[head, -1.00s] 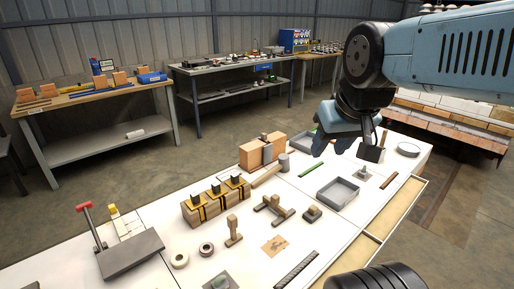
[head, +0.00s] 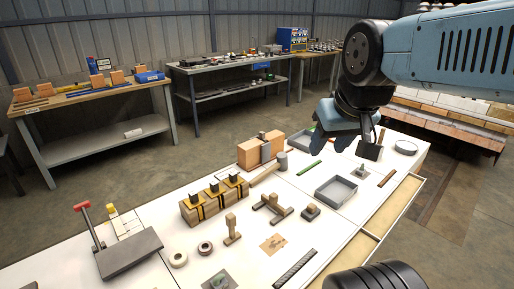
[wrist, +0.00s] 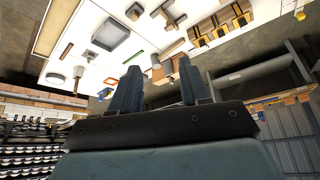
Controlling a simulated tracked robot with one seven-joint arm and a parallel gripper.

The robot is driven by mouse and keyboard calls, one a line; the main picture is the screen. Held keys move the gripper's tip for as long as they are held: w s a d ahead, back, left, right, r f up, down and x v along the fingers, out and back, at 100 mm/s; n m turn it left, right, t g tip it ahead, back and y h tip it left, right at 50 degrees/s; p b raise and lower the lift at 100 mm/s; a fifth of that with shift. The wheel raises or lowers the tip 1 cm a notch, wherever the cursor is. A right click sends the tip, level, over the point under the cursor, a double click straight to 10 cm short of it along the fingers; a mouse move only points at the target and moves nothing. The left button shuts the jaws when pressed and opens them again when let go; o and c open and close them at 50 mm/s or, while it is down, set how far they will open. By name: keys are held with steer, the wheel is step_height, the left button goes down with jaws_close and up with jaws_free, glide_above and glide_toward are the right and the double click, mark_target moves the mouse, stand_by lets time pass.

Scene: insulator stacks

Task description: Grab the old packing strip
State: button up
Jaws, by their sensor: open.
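Several thin strips lie flat on the white bench; I cannot tell which is the old packing strip. A green strip (head: 309,167) lies left of the grey tray, and it also shows in the wrist view (wrist: 67,50). A brown strip (head: 387,178) lies right of the tray, near the bench edge, and shows in the wrist view (wrist: 76,79). A dark patterned strip (head: 295,270) lies at the near edge. My gripper (head: 334,141) is open and empty, held above the far part of the bench. Its two fingers (wrist: 160,88) stand apart in the wrist view.
A grey tray (head: 336,190) stands mid-bench. A round dish (head: 405,148) sits at the far right. Clear white surface lies between the pieces.

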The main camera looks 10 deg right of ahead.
steer(key=shift+o, duration=0.7)
steer(key=shift+w+r, duration=0.1)
steer(key=shift+w, duration=0.05)
steer(key=w+f+n+g+h, duration=0.2)
steer(key=w+n+h, duration=0.7)
steer(key=w, duration=2.1)
steer(key=w+a+f+n, duration=0.3)
steer(key=w+f+n, duration=0.15)
steer(key=w, duration=0.25)
steer(key=w+a+f+n, duration=0.2)
steer(key=w+f+n, duration=0.25)
steer(key=w, duration=0.25)
steer(key=n+t+h, duration=0.2)
steer(key=n+t, duration=0.1)
steer(key=n, duration=0.3)
glide_toward(260, 133)
steer(key=x, duration=0.8)
steer(key=shift+d+f, duration=0.2)
steer(key=shift+d, duration=0.15)
steer(key=shift+c, duration=0.4)
